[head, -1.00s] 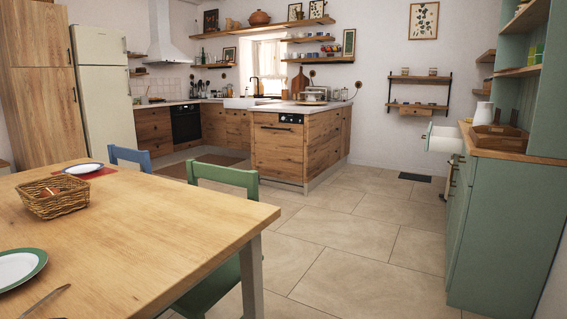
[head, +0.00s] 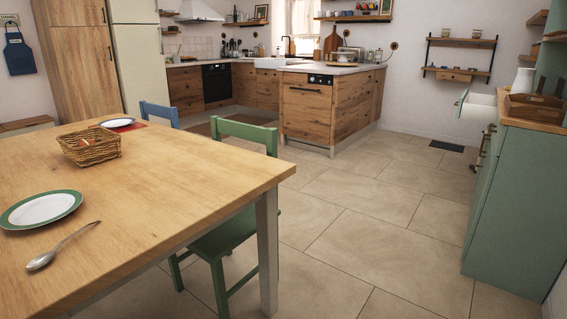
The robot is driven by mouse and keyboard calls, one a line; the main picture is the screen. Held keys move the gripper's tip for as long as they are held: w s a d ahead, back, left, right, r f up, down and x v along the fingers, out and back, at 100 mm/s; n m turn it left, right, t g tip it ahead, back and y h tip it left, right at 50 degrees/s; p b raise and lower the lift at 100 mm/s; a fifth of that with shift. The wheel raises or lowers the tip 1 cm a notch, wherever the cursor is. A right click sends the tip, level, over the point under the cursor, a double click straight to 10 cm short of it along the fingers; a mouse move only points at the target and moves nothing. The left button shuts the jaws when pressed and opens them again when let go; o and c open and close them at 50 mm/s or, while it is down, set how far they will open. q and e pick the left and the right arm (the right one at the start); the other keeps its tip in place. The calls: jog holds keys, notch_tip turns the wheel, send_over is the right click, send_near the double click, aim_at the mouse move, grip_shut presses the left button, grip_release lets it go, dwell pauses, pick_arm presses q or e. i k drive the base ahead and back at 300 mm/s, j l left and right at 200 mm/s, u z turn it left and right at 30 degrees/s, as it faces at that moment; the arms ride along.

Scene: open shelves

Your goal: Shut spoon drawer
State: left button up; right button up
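An open drawer (head: 476,117) with a white inside sticks out from the green cabinet (head: 520,190) at the right of the head view. It sits just under the cabinet's wooden top, and its front faces left. What lies in the drawer cannot be seen from here. A metal spoon (head: 62,246) lies on the dining table beside a green-rimmed plate. Neither of my grippers is in view.
The wooden dining table (head: 150,190) fills the lower left, with a green chair (head: 235,190) and a blue chair (head: 160,114) at it. The tiled floor (head: 370,215) between table and green cabinet is clear. A dark mat (head: 446,146) lies by the far wall.

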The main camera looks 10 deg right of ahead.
aim_at(480, 107)
jog(key=z, duration=0.5)
jog(key=i+z, duration=0.1)
jog(key=z, duration=1.35)
jog(key=i+j+z, duration=0.1)
jog(key=z, duration=0.9)
jog(key=j+z, duration=0.1)
jog(key=z, duration=0.35)
jog(key=i+j+z, duration=0.1)
jog(key=j+z, duration=0.5)
jog(key=z, duration=0.15)
jog(key=j+z, duration=0.2)
jog(key=j, duration=2.1)
jog(key=j+u, duration=0.15)
jog(key=j, duration=0.4)
jog(key=i+j+u, duration=0.2)
jog(key=j, duration=0.35)
jog(key=j+u, duration=0.35)
jog(key=j, duration=0.2)
jog(key=j+u, duration=0.35)
jog(key=j, duration=0.2)
jog(key=j+u, duration=0.35)
jog(key=j, duration=0.75)
jog(key=i, duration=0.05)
